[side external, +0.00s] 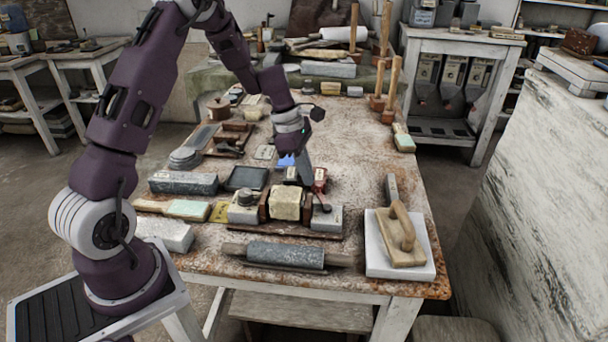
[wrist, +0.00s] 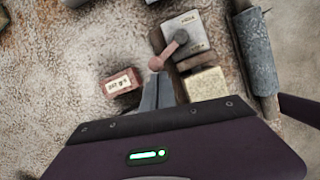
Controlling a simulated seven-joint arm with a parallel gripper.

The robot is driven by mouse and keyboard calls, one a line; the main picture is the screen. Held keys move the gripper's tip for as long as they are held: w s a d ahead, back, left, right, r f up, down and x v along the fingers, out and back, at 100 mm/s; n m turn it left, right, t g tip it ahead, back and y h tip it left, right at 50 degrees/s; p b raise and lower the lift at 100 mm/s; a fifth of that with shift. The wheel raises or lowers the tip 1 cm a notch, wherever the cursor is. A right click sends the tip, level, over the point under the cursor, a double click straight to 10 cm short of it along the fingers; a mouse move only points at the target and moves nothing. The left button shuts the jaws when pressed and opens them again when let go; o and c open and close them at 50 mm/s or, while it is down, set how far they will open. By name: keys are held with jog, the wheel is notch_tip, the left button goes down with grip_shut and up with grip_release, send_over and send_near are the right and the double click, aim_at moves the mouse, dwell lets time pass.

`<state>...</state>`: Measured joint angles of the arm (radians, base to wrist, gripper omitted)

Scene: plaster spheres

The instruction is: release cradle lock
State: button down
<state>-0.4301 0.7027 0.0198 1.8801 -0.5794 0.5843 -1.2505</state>
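The cradle holds a pale yellowish block (side external: 285,203) between dark brown jaws on a low base; the block also shows in the wrist view (wrist: 207,87). A grey block (side external: 327,219) stands at its right end. On it is a lever with a reddish ball knob (wrist: 156,64), slanting from a round pivot (wrist: 180,37). My gripper (side external: 305,180) points down just behind the cradle's right end. In the wrist view its fingers (wrist: 157,78) are together, with nothing seen between them. The tips are at the knob's near edge; I cannot tell whether they touch.
A small red labelled block (wrist: 120,84) lies left of the fingers. A grey stone roller (side external: 286,254) lies in front of the cradle. A wooden float (side external: 400,240) rests on a white slab at the right. Stone blocks and tools crowd the left; the table's right rear is clearer.

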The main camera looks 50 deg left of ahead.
jog(key=w+d+m+g, duration=0.2)
jog(key=w+m, duration=0.3)
jog(key=m, duration=0.2)
jog(key=shift+w+d+m+h, duration=0.2)
jog(key=shift+w+m+h, duration=0.1)
jog(key=shift+m, duration=0.1)
jog(key=shift+s+f, duration=0.1)
jog(key=shift+s, duration=0.1)
jog(key=shift+s+d, duration=0.15)
jog(key=shift+s, duration=0.6)
